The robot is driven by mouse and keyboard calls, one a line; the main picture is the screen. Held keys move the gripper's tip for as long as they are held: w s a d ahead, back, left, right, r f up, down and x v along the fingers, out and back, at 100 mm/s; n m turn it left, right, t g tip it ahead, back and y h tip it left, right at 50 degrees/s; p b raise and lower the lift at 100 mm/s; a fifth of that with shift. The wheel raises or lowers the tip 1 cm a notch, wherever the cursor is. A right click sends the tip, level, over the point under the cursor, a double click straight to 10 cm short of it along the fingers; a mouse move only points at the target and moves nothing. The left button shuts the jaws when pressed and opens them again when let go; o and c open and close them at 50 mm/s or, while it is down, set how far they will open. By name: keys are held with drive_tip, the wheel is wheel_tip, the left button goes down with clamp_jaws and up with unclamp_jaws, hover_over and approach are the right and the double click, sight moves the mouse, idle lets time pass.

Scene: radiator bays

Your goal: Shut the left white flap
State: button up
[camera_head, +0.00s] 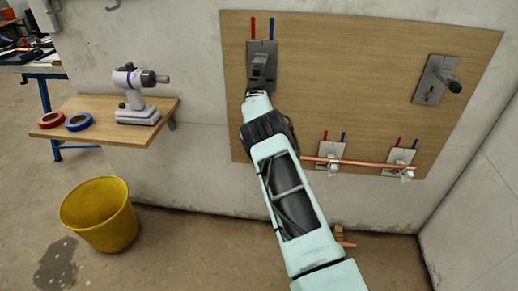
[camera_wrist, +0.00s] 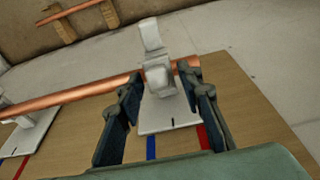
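In the wrist view, a white clip (camera_wrist: 160,78) sits on a white plate near the board's edge, around the end of a copper pipe (camera_wrist: 80,95). Its white flap (camera_wrist: 150,36) sticks up past the pipe, standing open. My gripper (camera_wrist: 164,76) is open, with one dark finger on each side of the clip and nothing held. I cannot tell if the fingers touch it. In the head view, my arm hides the gripper and this clip. Two other white clips (camera_head: 328,155) (camera_head: 400,163) show to the right along the pipe.
A grey bracket (camera_head: 262,60) is at the board's upper left, partly behind my arm. Another grey bracket (camera_head: 437,80) is at upper right. A shelf (camera_head: 95,103) with a drill and tape rolls and a yellow bucket (camera_head: 100,213) stand left. Wooden blocks (camera_wrist: 62,28) lie below the board.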

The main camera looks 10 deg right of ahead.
drive_tip(key=shift+s+a+r+t+p, duration=0.15)
drive_tip(key=shift+r+t+p, duration=0.2)
drive_tip(key=shift+p, duration=0.4)
drive_tip(key=shift+s+f, duration=0.1)
